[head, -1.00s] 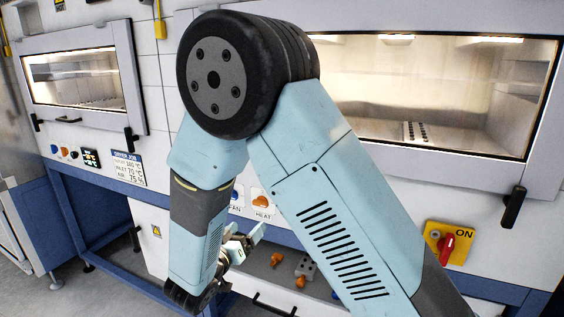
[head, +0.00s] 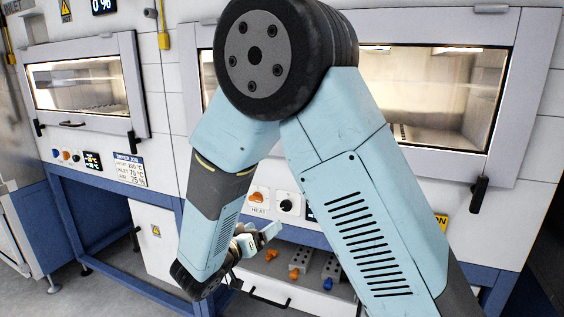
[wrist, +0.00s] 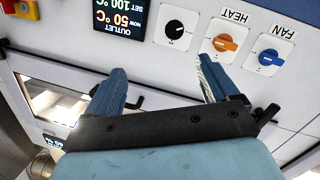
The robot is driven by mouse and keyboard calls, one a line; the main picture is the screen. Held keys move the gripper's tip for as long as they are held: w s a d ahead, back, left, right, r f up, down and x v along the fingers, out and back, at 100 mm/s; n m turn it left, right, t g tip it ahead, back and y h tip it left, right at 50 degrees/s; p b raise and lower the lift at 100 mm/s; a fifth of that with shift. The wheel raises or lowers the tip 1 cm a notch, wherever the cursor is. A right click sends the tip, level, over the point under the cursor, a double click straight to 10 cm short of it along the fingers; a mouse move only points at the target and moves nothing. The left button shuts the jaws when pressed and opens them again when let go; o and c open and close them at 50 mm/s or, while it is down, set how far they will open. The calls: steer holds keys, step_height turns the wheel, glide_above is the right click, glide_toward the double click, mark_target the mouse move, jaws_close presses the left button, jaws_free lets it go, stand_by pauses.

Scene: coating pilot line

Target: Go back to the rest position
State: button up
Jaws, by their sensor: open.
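My gripper (head: 258,240) hangs low at the end of my folded arm in the head view, in front of the machine's lower front. In the wrist view, the two blue fingers of my gripper (wrist: 165,85) are spread apart with nothing between them. Behind them, upside down, is the control panel with the orange HEAT knob (wrist: 225,42), the blue FAN knob (wrist: 267,57) and a black knob (wrist: 175,28). My upper arm hides much of the machine's middle in the head view.
An open drawer (head: 265,266) below the panel holds orange and blue pieces and grey blocks. The left window door (head: 80,85) and right window door (head: 440,95) are shut. A blue frame (head: 100,225) stands at the lower left, with grey floor (head: 75,298) in front.

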steer(key=s+d+r+m+g, duration=0.1)
steer(key=s+d+r+g, duration=0.2)
steer(key=d, duration=0.5)
steer(key=s+d+r+g, duration=0.1)
steer(key=d+r+g, duration=0.25)
steer(key=d, duration=0.45)
steer(key=s+d+r+m+g, duration=0.1)
steer(key=s+d+r+g, duration=0.15)
steer(key=d+g, duration=0.4)
steer(key=s+d+r+n+t+y, duration=0.2)
steer(key=s+d+r+y, duration=0.1)
steer(key=s, duration=0.4)
steer(key=s+d+r+n+t+y, duration=0.1)
steer(key=s+d+r+t+y, duration=0.1)
steer(key=s+y, duration=0.4)
steer(key=shift+s+d+r+n, duration=0.4)
steer(key=shift+d+r, duration=0.4)
steer(key=shift+r, duration=0.4)
